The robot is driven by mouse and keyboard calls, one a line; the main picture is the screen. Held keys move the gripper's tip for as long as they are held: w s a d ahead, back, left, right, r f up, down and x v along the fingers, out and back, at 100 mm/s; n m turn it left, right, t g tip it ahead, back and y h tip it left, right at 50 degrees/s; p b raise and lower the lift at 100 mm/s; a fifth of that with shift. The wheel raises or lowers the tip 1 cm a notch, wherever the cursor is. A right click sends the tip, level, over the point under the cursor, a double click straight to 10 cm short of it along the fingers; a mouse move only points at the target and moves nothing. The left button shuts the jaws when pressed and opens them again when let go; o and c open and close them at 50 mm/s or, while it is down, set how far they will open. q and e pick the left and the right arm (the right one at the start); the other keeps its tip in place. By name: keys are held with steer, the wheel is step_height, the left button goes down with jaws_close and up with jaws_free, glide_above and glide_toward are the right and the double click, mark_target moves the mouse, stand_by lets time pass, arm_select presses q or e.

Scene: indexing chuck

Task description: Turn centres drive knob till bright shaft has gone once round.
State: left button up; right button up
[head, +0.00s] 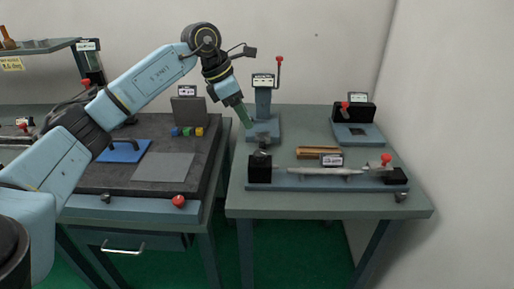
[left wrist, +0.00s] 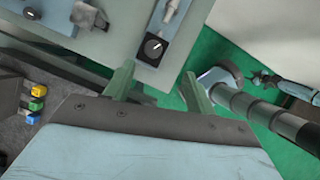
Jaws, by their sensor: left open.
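The centres fixture has a blue base (head: 330,187) on the right table. Its black drive block (head: 260,172) stands at the left end, and the bright shaft (head: 325,172) lies level to the right of it. In the left wrist view the round drive knob (left wrist: 153,46) has a white pointer mark on a black face. Part of the bright shaft (left wrist: 170,10) shows beyond it. My left gripper (head: 243,117) points down, behind and above the block in the head view. Its green fingers (left wrist: 158,87) are open and empty, apart from the knob. My right gripper is not seen.
A red-handled press (head: 263,100) stands behind the block, and a black device (head: 353,112) stands at back right. A brass bar (head: 318,151) lies behind the shaft. Coloured cubes (head: 187,131) sit on the left bench. A gap separates bench and table.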

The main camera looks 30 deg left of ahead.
mark_target(260, 152)
arm_select(q)
steer(key=shift+y, duration=0.3)
steer(key=x, duration=0.8)
steer(key=a+x, duration=0.1)
steer(key=x, duration=0.3)
steer(key=shift+s+f, duration=0.1)
steer(key=shift+f, duration=0.35)
steer(key=c, duration=1)
steer(key=shift+o, duration=0.2)
steer(key=shift+n, duration=0.3)
